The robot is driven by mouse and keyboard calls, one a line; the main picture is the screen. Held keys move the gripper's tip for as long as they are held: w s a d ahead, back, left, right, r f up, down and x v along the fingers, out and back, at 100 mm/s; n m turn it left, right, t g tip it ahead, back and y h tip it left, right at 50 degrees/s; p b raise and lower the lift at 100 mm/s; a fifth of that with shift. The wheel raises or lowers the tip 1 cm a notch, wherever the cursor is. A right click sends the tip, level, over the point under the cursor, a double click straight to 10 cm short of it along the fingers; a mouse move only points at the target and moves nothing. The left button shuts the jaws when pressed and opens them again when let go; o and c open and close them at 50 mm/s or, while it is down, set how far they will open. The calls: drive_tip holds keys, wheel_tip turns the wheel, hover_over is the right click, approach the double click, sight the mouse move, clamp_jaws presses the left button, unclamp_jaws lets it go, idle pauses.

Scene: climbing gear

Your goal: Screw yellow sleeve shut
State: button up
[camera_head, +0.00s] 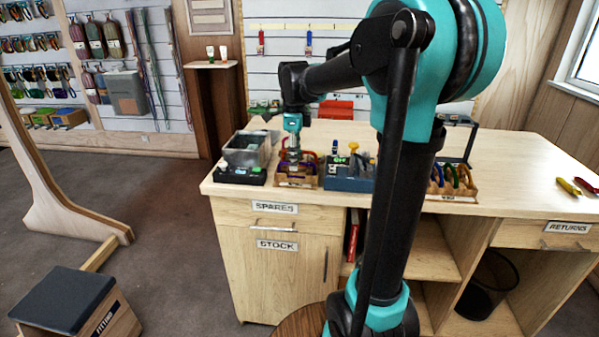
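My gripper (293,157) points down over a small wooden rack (297,183) at the left part of the counter. Coloured carabiners (308,160) stand in this rack, with red and purple showing around the fingers. Whether the fingers touch or hold any of them is too small to tell. A yellow sleeve cannot be made out for certain at this size. A small yellow piece (353,147) shows above the dark grey-blue box (347,183) to the right of the rack, but I cannot tell what it is.
A grey bin (247,150) and a black device (240,176) stand left of the rack. Another wooden rack of carabiners (452,185) stands right of my arm. Yellow and dark tools (568,186) lie at the far right. The counter (515,165) is clear between.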

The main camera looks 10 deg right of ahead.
drive_tip(key=shift+s, duration=0.3)
drive_tip(key=shift+f, duration=0.15)
drive_tip(key=shift+f, duration=1.25)
drive_tip(key=shift+w+d, duration=0.15)
drive_tip(key=shift+w, duration=0.6)
